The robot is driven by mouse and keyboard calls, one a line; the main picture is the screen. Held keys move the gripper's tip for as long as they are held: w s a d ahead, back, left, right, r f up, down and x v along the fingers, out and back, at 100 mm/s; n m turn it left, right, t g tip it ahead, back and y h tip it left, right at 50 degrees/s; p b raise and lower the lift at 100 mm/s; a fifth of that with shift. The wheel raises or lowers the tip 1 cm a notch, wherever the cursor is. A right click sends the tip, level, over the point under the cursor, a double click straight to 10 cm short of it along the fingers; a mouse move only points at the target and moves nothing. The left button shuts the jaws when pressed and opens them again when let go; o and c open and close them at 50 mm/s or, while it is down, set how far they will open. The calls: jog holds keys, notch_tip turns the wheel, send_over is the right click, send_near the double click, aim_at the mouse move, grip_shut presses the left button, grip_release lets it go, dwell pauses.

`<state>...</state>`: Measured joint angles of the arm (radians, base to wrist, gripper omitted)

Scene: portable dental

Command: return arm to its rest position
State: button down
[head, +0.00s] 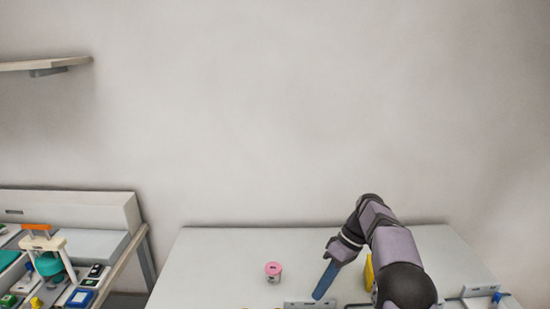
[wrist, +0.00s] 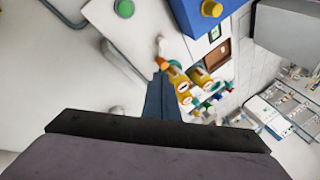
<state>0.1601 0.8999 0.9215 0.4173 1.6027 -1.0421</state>
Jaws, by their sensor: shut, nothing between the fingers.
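My gripper (head: 326,279) shows in the head view as a blue tool end over the right half of the white table, pointing down and to the left. In the wrist view its blue fingers (wrist: 160,92) are together, with nothing visible between them. My arm bends up from the lower right of the head view. How high the gripper is above the table is hard to tell.
A pink-lidded jar (head: 273,272) stands on the white table (head: 215,250), left of my gripper. A yellow object (head: 368,272) is partly behind my arm. A side bench (head: 130,262) with a rack and small items is at the left. Yellow bottles (wrist: 180,85) show in the wrist view.

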jog(key=s+m+h, duration=0.1)
jog(key=s+m, duration=0.1)
jog(key=s, duration=0.1)
jog(key=s+r+m+h+p, duration=0.1)
jog(key=s, duration=0.3)
jog(key=s+m+t+h, duration=0.1)
jog(key=s+m, duration=0.1)
jog(key=s, duration=0.2)
jog(key=shift+s+d+r+m+p, duration=0.25)
jog(key=shift+m+p, duration=0.05)
jog(key=shift+p, duration=0.05)
jog(key=s+d+f+m+h, duration=0.1)
jog(key=s+m, duration=0.1)
jog(key=s, duration=0.6)
jog(key=s+f+m+t+h+p, duration=0.1)
jog(key=s+f+m, duration=0.1)
jog(key=s, duration=0.6)
jog(key=shift+s+d+f+p, duration=0.15)
jog(key=shift+s+d+p, duration=0.15)
jog(key=shift+s+d, duration=0.05)
